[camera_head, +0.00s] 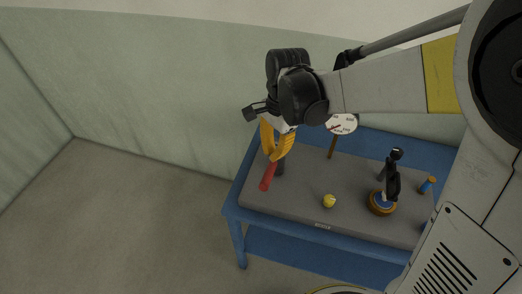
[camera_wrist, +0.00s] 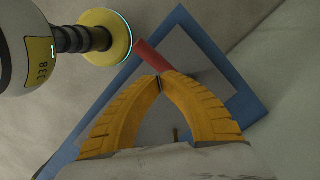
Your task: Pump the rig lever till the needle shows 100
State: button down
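The red lever handle (camera_head: 268,177) slants at the left end of the rig bench. In the wrist view the red handle (camera_wrist: 150,54) runs from upper left to my fingertips. My gripper (camera_head: 273,158) has yellow fingers pointing down at the handle's upper end. In the wrist view the fingertips of my gripper (camera_wrist: 160,78) come together, with nothing seen between them. The handle passes behind or just beyond the tips; I cannot tell whether they touch it. The round white gauge (camera_head: 342,124) stands on a post behind the lever. Its needle looks red, but the reading is too small to tell.
The blue bench (camera_head: 285,259) has a grey top. A yellow ball (camera_head: 329,201), a black tool on a round wooden base (camera_head: 382,206) and a blue and orange cylinder (camera_head: 427,185) stand to the right. A pale green wall (camera_head: 150,90) is close behind. Floor to the left is clear.

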aim_at(270, 171)
jog(key=shift+d, duration=0.1)
jog(key=shift+f, duration=0.1)
jog(key=f+b, duration=0.1)
jog(key=f, duration=0.1)
jog(key=f+b, duration=0.4)
jog(key=shift+s+a+f, duration=0.2)
jog(key=shift+a+f, duration=0.15)
jog(key=shift+f, duration=0.05)
